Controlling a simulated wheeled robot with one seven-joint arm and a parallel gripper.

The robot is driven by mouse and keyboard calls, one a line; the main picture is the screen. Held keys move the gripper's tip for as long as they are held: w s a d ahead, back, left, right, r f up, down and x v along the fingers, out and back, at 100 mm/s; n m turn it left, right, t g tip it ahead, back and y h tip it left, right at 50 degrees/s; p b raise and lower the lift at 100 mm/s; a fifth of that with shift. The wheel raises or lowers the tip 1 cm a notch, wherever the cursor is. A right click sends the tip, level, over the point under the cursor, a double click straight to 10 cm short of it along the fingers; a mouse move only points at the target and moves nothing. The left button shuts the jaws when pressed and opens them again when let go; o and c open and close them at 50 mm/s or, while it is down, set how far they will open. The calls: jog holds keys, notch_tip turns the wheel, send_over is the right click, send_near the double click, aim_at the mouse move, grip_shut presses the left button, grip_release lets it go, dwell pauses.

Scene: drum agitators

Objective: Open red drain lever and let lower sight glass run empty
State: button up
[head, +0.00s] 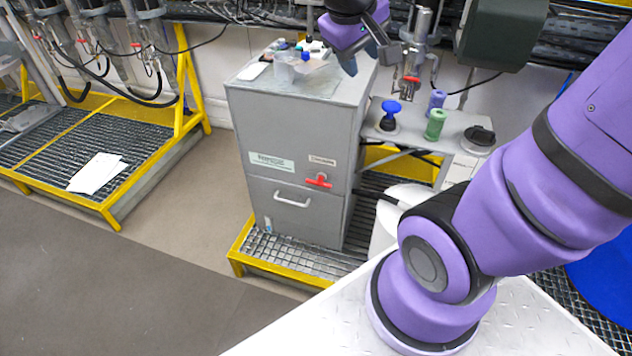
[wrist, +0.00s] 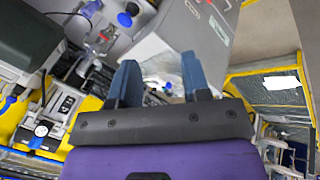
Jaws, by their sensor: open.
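A second red lever (head: 411,79) is on a glass-and-metal fitting above the bench at the back. I cannot tell which is the drain lever. A small pale, bluish part (head: 267,224) at the cabinet's lower left may be a sight glass; its level is too small to read. My gripper (head: 371,58) is open and empty, above the cabinet's right back edge, apart from both levers. Its two fingers (wrist: 157,70) show in the wrist view.
Bottles and cups (head: 284,72) stand on the cabinet top. A bench (head: 460,124) at right holds a blue-topped item (head: 391,112) and a green cylinder (head: 435,124). A yellow-edged grating (head: 290,262) lies under the cabinet. The floor in front (head: 130,270) is clear.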

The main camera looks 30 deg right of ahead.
jog(key=w+d+f+n+g+h, duration=0.1)
jog(key=w+d+f+n+h, duration=0.15)
jog(key=w+d+f, duration=0.45)
jog(key=n+t, duration=0.2)
jog(key=n, duration=0.2)
send_over(318, 183)
jog(key=s+a, duration=0.2)
jog(key=s, duration=0.2)
notch_tip(318, 183, down, 24)
jog(key=a+f+n+t+y, duration=0.1)
jog(key=a+f+y, duration=0.15)
jog(key=f, duration=1.25)
jog(key=x, duration=1)
jog(key=shift+f, duration=0.25)
grip_shut()
